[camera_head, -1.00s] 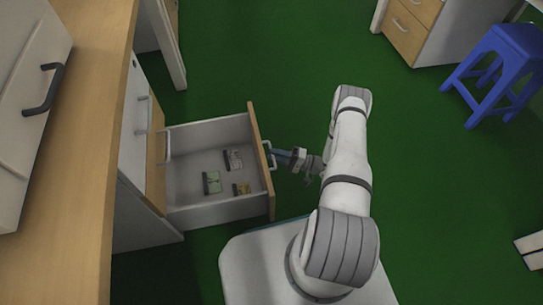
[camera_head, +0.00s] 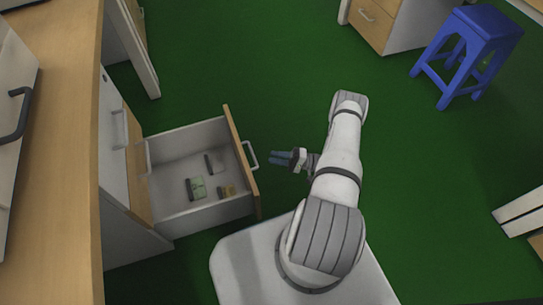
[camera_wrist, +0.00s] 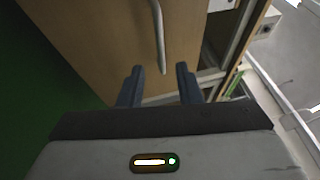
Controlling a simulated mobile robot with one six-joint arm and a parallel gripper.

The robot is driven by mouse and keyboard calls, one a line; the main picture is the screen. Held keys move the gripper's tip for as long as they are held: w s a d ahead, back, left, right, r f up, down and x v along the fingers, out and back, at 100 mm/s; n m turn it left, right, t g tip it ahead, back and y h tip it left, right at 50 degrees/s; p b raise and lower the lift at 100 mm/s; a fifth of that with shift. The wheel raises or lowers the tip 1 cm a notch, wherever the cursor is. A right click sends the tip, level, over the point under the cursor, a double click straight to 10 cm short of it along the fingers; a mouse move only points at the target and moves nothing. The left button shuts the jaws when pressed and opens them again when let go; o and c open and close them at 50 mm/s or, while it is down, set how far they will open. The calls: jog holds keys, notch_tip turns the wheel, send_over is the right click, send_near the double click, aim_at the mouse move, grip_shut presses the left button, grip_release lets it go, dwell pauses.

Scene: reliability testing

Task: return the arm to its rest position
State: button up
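My gripper (camera_head: 276,157) is to the right of the open drawer's handle (camera_head: 251,155), with a small gap of green floor between them. In the wrist view the two dark fingers of my gripper (camera_wrist: 159,84) are apart with nothing between them. The drawer handle (camera_wrist: 158,35) shows just beyond the fingertips, against the wooden drawer front (camera_wrist: 110,40). My white arm reaches forward from my base, bent at the far elbow.
The pulled-out drawer (camera_head: 207,218) holds several small items, one of them green (camera_head: 197,187). A wooden counter (camera_head: 60,150) runs along the left. A blue stool (camera_head: 470,55) and a white cabinet (camera_head: 412,25) stand at the upper right. Green floor is clear ahead and right.

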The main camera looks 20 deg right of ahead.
dwell(0.4)
jog(key=a+r+n+g+h+p, duration=0.2)
jog(key=r+g+p, duration=0.25)
jog(key=r, duration=1.05)
jog(key=w+a+r+n+g+h+p, duration=0.15)
jog(key=r+g+h+p, duration=0.35)
jog(key=r, duration=1)
jog(key=a+r+n+g+p, duration=0.25)
jog(key=r+p, duration=0.35)
jog(key=r, duration=0.9)
jog(key=s+a+r+t+h+p, duration=0.1)
jog(key=s+r+p, duration=0.5)
jog(key=r, duration=0.6)
jog(key=s+a+r+t+h+p, duration=0.1)
jog(key=s+r+t+h+p, duration=0.2)
jog(key=r, duration=1)
jog(key=s+a+r+t+h+p, duration=0.1)
jog(key=s+r+t+h+p, duration=0.1)
jog(key=s+r+h+p, duration=0.5)
jog(key=s+p+v, duration=0.1)
jog(key=p+v, duration=0.1)
jog(key=v, duration=0.4)
jog(key=shift+f, duration=0.1)
